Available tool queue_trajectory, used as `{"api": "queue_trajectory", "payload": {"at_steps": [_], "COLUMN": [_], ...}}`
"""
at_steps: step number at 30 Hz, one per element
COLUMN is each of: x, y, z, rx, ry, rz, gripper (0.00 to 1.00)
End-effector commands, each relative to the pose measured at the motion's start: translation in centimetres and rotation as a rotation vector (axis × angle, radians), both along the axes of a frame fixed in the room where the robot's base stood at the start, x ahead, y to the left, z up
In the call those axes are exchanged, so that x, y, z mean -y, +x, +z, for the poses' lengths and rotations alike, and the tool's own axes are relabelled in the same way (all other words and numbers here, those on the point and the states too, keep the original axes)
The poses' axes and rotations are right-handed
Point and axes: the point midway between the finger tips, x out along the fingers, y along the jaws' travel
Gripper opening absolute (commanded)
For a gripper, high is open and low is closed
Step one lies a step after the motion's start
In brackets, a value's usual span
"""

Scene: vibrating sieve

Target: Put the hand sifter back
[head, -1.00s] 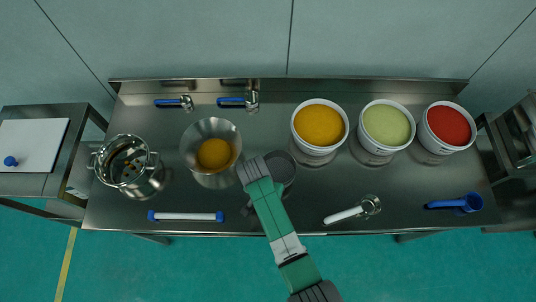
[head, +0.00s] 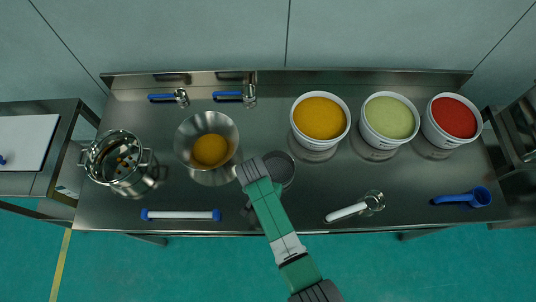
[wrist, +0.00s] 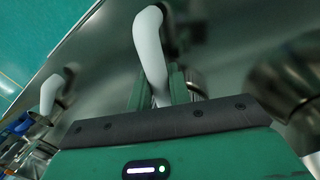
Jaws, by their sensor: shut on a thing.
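The hand sifter shows in the head view as a dark round mesh pan (head: 281,169) just right of my arm's end, over the middle of the steel table. In the wrist view a pale curved handle (wrist: 150,55), apparently the sifter's, runs down between my fingers. My gripper (wrist: 162,95) is shut on this handle. In the head view my green arm covers most of the gripper and the handle. I cannot tell whether the pan touches the tabletop.
A steel bowl of orange powder (head: 190,135) stands left of the sifter. A steel pot (head: 120,160) is farther left. Tubs of orange (head: 321,117), green (head: 390,117) and red (head: 453,117) stand behind right. A white-handled tool (head: 347,212), blue scoop (head: 460,198) and white roller (head: 180,215) lie in front.

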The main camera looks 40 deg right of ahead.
Motion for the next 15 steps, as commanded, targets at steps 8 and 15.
{"api": "queue_trajectory", "payload": {"at_steps": [8, 15], "x": [0.02, 0.02], "y": [0.02, 0.02], "z": [-0.26, -0.26], "rx": [0.000, 0.000], "ry": [0.000, -0.001], "rz": [0.000, 0.000], "gripper": [0.00, 0.43]}}
